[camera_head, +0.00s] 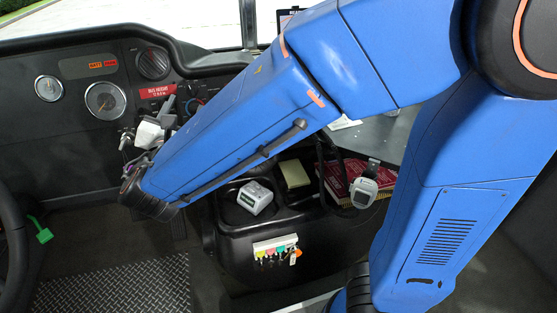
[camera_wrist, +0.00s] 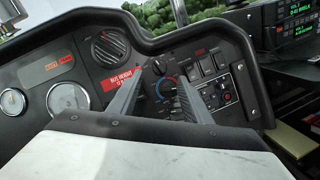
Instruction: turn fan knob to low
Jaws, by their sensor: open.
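The dash control panel with round knobs is ahead of my gripper. In the wrist view a dark knob (camera_wrist: 158,68) sits at the panel's upper left, and a dial with a blue and red arc (camera_wrist: 167,88) sits just below it. I cannot read which of them is the fan knob, nor its setting. My gripper (camera_wrist: 159,80) is open, with its two grey fingers apart and nothing between them. The knobs show in the gap between the fingers; no contact is visible. In the head view my gripper (camera_head: 166,112) is beside the panel, and my arm partly hides the panel.
Rocker switches (camera_wrist: 208,66) fill the panel's right side. A red label (camera_wrist: 112,78), a round vent (camera_wrist: 110,47) and gauges lie to the left. The steering wheel (camera_head: 12,240) is far left.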

